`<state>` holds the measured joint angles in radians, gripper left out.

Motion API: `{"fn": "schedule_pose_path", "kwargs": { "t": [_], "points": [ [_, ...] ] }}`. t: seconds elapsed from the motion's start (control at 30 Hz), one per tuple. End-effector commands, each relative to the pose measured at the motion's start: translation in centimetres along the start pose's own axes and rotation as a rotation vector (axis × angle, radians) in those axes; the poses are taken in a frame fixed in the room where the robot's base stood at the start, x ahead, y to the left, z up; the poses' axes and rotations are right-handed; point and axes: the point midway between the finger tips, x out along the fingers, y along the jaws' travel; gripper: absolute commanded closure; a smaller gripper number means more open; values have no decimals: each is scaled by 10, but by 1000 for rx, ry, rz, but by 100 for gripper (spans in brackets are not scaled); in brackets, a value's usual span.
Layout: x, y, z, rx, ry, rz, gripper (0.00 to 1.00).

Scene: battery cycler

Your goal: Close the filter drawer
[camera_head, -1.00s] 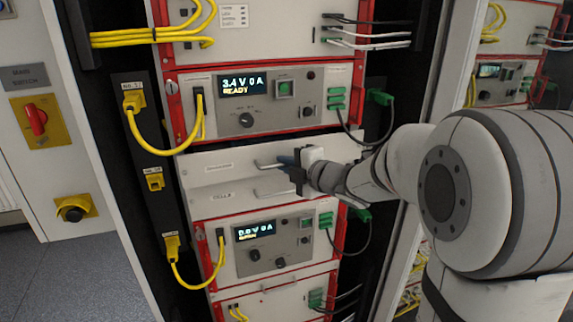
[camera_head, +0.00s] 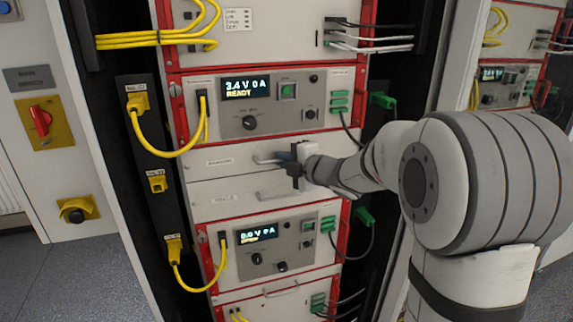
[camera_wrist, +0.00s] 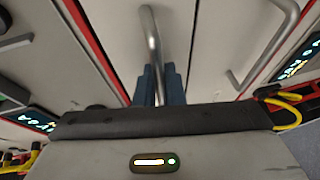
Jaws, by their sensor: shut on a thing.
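The upper of two plain white drawer fronts (camera_head: 204,163) sits between the two display units in the rack in the head view. Its label is too small to read, so I cannot confirm that it is the filter drawer. It looks about flush with the rack in the head view. My gripper (camera_head: 292,170) is at its bar handle (camera_head: 266,158), right of the label. In the wrist view, the blue fingers of my gripper (camera_wrist: 161,84) are shut around the metal handle (camera_wrist: 150,40). The head view partly hides the grip behind the dark gripper body.
A second drawer (camera_head: 212,187) lies directly below, its handle (camera_wrist: 272,45) near my gripper in the wrist view. Yellow cables (camera_head: 172,150) hang at the left, and green plugs with dark cables (camera_head: 364,216) at the right. A red switch (camera_head: 41,120) is at far left.

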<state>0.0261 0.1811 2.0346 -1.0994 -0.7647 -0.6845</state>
Motion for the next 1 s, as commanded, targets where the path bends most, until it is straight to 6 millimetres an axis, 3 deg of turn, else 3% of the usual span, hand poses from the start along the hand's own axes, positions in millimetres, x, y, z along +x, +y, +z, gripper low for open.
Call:
{"fn": "schedule_pose_path", "kwargs": {
  "t": [0.17,0.2,0.27,0.57,1.0],
  "points": [
    [0,3,1,0,-4,5,100],
    [0,3,1,0,-4,5,88],
    [0,3,1,0,-4,5,83],
    [-4,2,1,-1,-3,5,83],
    [-70,2,1,-1,-5,5,83]
  ]
}}
